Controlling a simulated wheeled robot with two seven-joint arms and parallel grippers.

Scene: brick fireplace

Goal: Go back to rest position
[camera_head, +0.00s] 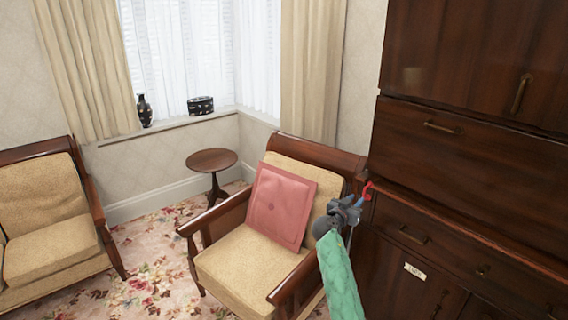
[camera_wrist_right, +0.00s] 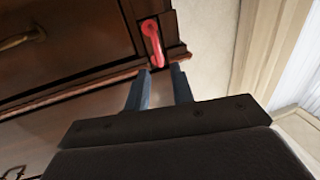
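My right gripper (camera_head: 354,203) is raised in front of the dark wooden cabinet, at the end of my green-sleeved arm. In the right wrist view its two fingers (camera_wrist_right: 160,72) stand apart with nothing held between them. A small red object (camera_wrist_right: 152,42) is just beyond the fingertips, at the cabinet's ledge corner; it appears apart from them. It also shows in the head view (camera_head: 367,190) beside the gripper. I cannot tell exactly what it is. My left gripper is not in view.
The dark cabinet (camera_head: 450,185) fills the right side. An armchair (camera_head: 245,268) with a pink cushion (camera_head: 281,205) stands close left of my arm. A small round table (camera_head: 212,160) and another armchair (camera_head: 45,225) are farther left. Flowered carpet (camera_head: 150,270) lies between the chairs.

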